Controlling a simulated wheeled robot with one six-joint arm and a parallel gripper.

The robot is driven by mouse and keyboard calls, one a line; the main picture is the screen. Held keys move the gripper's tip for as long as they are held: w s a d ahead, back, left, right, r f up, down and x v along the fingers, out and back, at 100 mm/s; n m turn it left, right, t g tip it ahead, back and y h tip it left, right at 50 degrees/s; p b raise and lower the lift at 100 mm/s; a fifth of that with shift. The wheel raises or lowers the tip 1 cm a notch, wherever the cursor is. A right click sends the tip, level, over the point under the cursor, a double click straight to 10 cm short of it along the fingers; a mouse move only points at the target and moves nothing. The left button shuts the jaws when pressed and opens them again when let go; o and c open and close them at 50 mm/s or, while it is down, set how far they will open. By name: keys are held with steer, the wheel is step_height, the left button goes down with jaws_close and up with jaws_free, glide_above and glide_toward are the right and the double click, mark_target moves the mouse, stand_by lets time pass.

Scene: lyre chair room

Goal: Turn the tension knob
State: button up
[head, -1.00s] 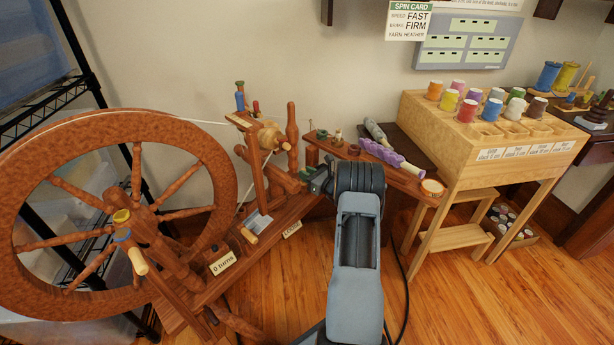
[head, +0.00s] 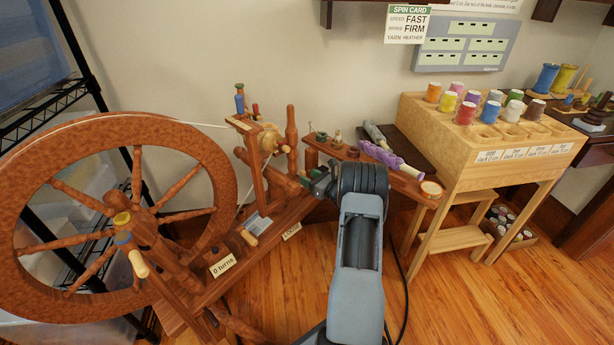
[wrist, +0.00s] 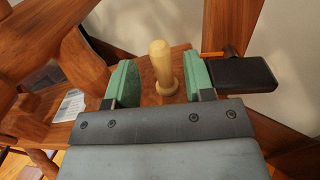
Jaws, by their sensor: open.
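The spinning wheel (head: 228,180) stands at the left with its large wooden drive wheel. In the wrist view a pale, round-topped wooden knob (wrist: 161,62) stands up from a brown wooden part. My gripper (wrist: 160,82) is open, with one green finger pad on each side of the knob. In the head view my gripper (head: 319,183) is beside the wheel's upright frame, and I cannot make out the knob there.
A small shelf (head: 405,182) with a purple bobbin is right of my gripper. A wooden stand (head: 480,125) with several coloured spools is farther right.

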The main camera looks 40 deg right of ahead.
steer(key=p+v, duration=0.3)
steer(key=v, duration=0.9)
steer(key=shift+s, duration=0.15)
